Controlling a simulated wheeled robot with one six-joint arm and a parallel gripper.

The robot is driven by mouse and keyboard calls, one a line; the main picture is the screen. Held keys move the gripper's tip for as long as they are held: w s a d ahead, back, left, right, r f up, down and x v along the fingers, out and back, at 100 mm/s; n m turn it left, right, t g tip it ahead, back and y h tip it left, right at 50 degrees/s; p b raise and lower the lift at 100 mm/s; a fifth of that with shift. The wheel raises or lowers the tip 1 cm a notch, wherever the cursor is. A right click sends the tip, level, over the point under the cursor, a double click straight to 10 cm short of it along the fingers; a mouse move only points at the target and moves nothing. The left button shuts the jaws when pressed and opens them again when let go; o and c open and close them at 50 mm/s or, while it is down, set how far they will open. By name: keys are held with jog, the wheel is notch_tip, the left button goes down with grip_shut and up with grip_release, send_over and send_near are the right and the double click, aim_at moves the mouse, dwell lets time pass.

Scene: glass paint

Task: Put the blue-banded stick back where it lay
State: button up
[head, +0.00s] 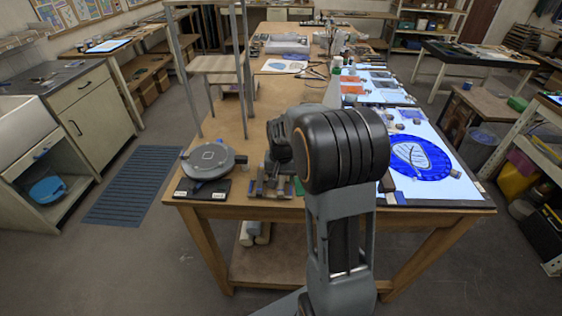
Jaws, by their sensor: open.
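My gripper (274,168) is low over the near edge of the wooden table, just left of my large dark arm joint. It is small and dark here, its jaws are partly hidden, and I see nothing held in it. Right below it is a small rest (258,194) with several short sticks or bars lying side by side. I cannot make out a blue band on any of them, so I cannot tell which is the blue-banded stick. My arm hides the table part to the right of the rest.
A round grey turntable (208,161) stands left of the rest, with a black pad (190,190) before it. Mid-table is fairly clear.

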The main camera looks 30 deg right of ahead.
notch_tip(320, 180, up, 12)
jog(key=f, duration=0.1)
jog(key=s+a+n+t, duration=0.2)
jog(key=s+a+n, duration=0.1)
jog(key=s, duration=0.5)
jog(key=s+a+f+n+t, duration=0.1)
jog(key=s+a+n+t, duration=0.1)
jog(key=s+a, duration=0.4)
jog(key=shift+s+n+b, duration=0.35)
jog(key=shift+s+n, duration=0.05)
jog(key=shift+s, duration=0.55)
jog(key=shift+f, duration=0.1)
